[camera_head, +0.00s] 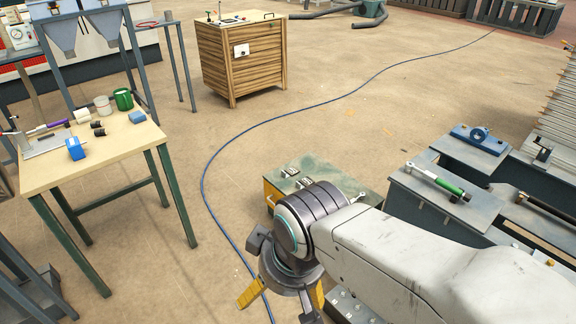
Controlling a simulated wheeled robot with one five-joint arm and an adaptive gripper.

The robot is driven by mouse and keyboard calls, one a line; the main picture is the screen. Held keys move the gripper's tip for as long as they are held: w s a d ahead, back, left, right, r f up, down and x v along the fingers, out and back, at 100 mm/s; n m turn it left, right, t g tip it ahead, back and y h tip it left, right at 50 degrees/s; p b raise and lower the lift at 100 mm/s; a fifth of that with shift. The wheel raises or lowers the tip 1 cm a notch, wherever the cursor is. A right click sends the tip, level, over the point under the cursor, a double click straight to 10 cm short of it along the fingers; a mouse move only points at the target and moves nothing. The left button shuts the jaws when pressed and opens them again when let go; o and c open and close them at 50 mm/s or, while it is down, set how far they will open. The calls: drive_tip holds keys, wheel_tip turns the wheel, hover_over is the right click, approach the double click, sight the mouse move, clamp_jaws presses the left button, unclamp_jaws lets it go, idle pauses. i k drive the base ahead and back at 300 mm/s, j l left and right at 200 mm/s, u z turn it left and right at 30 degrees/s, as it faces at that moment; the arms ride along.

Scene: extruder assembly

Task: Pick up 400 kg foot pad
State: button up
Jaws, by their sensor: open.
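I cannot tell which thing in view is the 400 kg foot pad. Two small black parts (98,128) lie on the wooden-topped table (118,143) at the left. Small metal parts (289,172) lie on a low green-topped box (318,166) just behind my wrist; they are too small to identify. My gripper (284,298) is at the bottom centre, its yellow fingertips apart and pointing down. No object shows between them. My arm and wrist hide part of the box and the floor behind it.
A wooden cabinet (244,62) stands at the back. The left table also holds a green cup (123,100) and a blue block (75,149). Grey benches with a green-handled tool (447,188) and a blue vise (479,136) are at the right. A blue cable (206,180) crosses otherwise clear floor.

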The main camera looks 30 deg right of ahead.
sight(293, 170)
drive_tip(key=i+j+z, duration=0.95)
drive_tip(key=j, duration=0.3)
drive_tip(key=i+l+z, duration=0.1)
drive_tip(key=i+z, duration=0.3)
drive_tip(key=i+j+z, duration=0.1)
drive_tip(key=i+z, duration=0.3)
drive_tip(key=i, duration=0.15)
